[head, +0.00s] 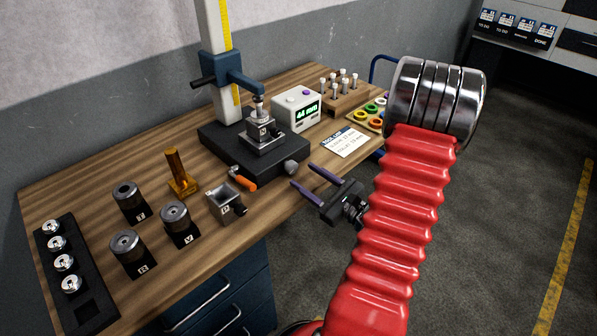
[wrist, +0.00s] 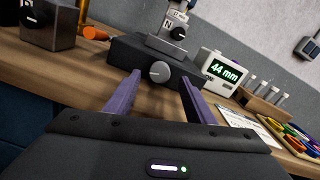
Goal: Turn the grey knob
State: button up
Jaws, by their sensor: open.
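The grey knob (head: 291,167) sits on the front right of the black base (head: 222,143) of a measuring stand on the wooden bench. In the wrist view the grey knob (wrist: 159,72) shows between and beyond the two purple fingers, with a light mark on its face. My gripper (head: 308,180) is open and empty, off the bench's front edge and a little short of the knob. In the wrist view my gripper's fingers (wrist: 155,100) stand apart on either side of the knob, and neither visibly touches it.
An orange handle (head: 243,183) lies left of the knob. A display box (head: 297,110) reading 44 mm, a paper card (head: 346,141) and a rack of pins (head: 341,92) stand to the right.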

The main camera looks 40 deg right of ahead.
aim_at(294, 168)
jog(key=shift+w, duration=2.05)
jog(key=shift+c, duration=0.3)
jog(key=c, duration=1)
jog(key=shift+m, duration=0.3)
jog(key=shift+m, duration=1.2)
jog(key=o, duration=1.1)
jog(key=shift+c, duration=0.2)
